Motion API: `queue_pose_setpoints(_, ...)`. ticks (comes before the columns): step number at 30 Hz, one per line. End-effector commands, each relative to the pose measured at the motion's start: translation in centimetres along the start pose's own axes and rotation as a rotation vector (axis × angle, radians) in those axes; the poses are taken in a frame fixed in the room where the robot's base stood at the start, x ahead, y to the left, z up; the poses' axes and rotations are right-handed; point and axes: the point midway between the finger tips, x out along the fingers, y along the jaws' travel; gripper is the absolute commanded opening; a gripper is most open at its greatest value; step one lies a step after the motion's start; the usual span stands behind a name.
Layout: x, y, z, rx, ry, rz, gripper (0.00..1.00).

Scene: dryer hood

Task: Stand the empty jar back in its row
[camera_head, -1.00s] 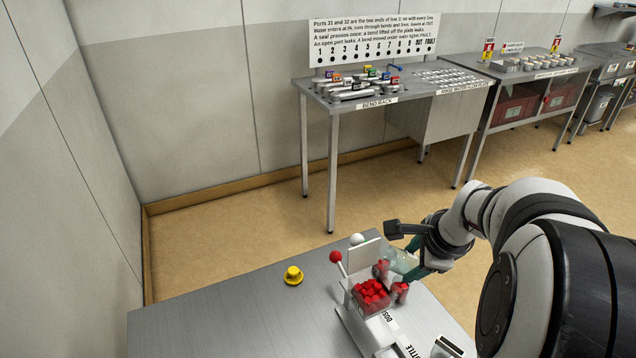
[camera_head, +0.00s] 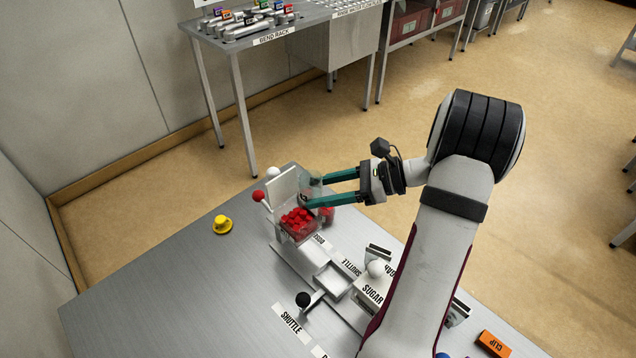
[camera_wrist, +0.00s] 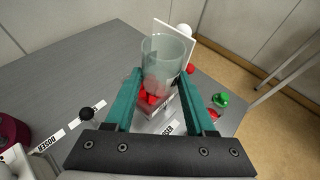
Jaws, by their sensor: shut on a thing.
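A clear glass jar (camera_wrist: 168,50) is between the two teal fingers of my gripper (camera_wrist: 160,88) in the wrist view. In the head view the jar (camera_head: 316,186) is partly hidden by the fingers of my gripper (camera_head: 308,190), which is shut on it. It is beside and slightly above the hopper (camera_head: 291,236) of the doser, which holds red cubes (camera_head: 297,219). Red shows through the lower glass in the wrist view; I cannot tell whether any cube is inside the jar. The jar's row is not recognisable in these views.
A white upright panel (camera_head: 284,187) stands behind the hopper, near a red ball knob (camera_head: 258,195) and a white ball (camera_head: 272,172). A shuttle with a black knob (camera_head: 302,299) lies in front. The left tabletop (camera_head: 180,290) is clear.

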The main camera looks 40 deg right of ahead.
Motion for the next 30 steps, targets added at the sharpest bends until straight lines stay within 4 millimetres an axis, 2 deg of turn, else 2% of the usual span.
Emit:
queue_pose_setpoints(2,-0.1,0.0,-0.1,0.0,0.0,-0.001,0.0)
queue_pose_setpoints(5,-1.2,-0.3,-1.2,0.005,0.001,-0.013,0.0)
queue_pose_setpoints(11,-7.0,-0.5,-7.0,0.025,0.001,-0.07,0.0)
queue_pose_setpoints(15,-11.4,0.7,-11.7,0.043,-0.002,-0.114,0.0)
queue_pose_setpoints(19,-13.5,1.7,-14.1,0.05,-0.004,-0.135,0.0)
queue_pose_setpoints(22,-12.5,1.2,-14.9,0.051,-0.006,-0.135,0.0)
queue_pose_setpoints(27,-7.0,-1.6,-16.1,0.05,-0.005,-0.131,0.0)
queue_pose_setpoints(30,-4.3,-3.1,-16.8,0.05,-0.004,-0.133,0.0)
